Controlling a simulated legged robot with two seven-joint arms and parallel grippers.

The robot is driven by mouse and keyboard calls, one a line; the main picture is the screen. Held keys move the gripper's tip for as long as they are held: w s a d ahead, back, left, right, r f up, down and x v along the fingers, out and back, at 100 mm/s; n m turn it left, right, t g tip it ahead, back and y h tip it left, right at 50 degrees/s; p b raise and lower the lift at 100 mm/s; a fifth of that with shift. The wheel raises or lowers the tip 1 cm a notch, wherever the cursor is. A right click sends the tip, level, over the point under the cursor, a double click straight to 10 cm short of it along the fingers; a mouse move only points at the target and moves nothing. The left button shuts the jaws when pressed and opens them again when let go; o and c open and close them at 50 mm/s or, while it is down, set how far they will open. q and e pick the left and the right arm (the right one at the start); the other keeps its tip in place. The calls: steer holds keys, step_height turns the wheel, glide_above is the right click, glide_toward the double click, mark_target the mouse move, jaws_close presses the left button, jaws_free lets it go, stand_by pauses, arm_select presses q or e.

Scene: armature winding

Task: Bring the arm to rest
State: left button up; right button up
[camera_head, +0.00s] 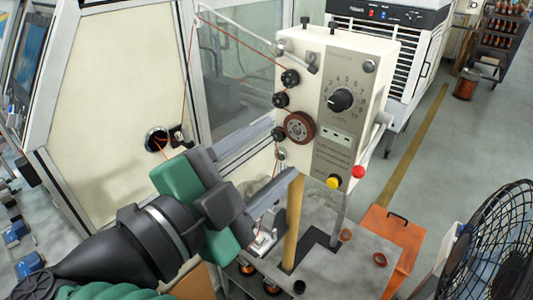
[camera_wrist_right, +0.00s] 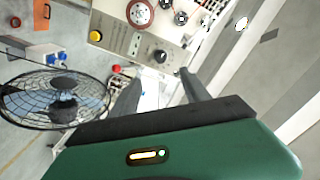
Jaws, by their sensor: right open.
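My right gripper (camera_head: 284,150) is in the middle of the head view, its arm reaching in from the lower left. Its two grey fingers are spread apart, with nothing seen between them. They point toward the lower left side of a cream control box (camera_head: 357,72) with a black dial, small pulleys and a reddish-brown wheel. I cannot tell whether a finger touches the box. In the right wrist view the gripper (camera_wrist_right: 160,78) also shows open fingers, with the control box (camera_wrist_right: 175,30) beyond them. My left gripper is not in view.
A thin red wire runs over the pulleys, near my fingers. A tan post (camera_head: 293,222) stands on the grey table (camera_head: 335,270). A black caged fan (camera_head: 495,245) is at the lower right, beside an orange bin (camera_head: 398,235). A glazed machine cabinet (camera_head: 120,75) stands left.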

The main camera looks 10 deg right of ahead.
steer(key=w+a+f+n+t+y, duration=0.2)
steer(key=w+n+t+y, duration=0.55)
steer(key=w, duration=0.75)
steer(key=w+d+f+n+g+y, duration=0.1)
steer(key=w+f+n+g+y, duration=0.1)
steer(key=f+n, duration=0.35)
steer(key=w+d+f+n+g+y, duration=0.1)
steer(key=w+f+n+g+y, duration=0.15)
steer(key=f, duration=0.55)
steer(key=w+f+n+g+y, duration=0.1)
steer(key=f+n+y, duration=0.2)
steer(key=f, duration=0.4)
steer(key=s+d+f+n+g, duration=0.1)
steer(key=s+d+f+g, duration=0.2)
steer(key=f, duration=0.3)
steer(key=s+d+f+g, duration=0.2)
steer(key=s+d+f, duration=0.15)
steer(key=f, duration=0.25)
steer(key=s+d+f+g+h, duration=0.1)
steer(key=s+d+f+g, duration=0.2)
steer(key=s+d+f, duration=0.2)
steer(key=s+d+f+g+h, duration=0.1)
steer(key=s+d+f+g, duration=0.3)
steer(key=s+f, duration=0.3)
steer(key=s+d, duration=0.1)
steer(key=s, duration=0.2)
steer(key=shift+s, duration=0.35)
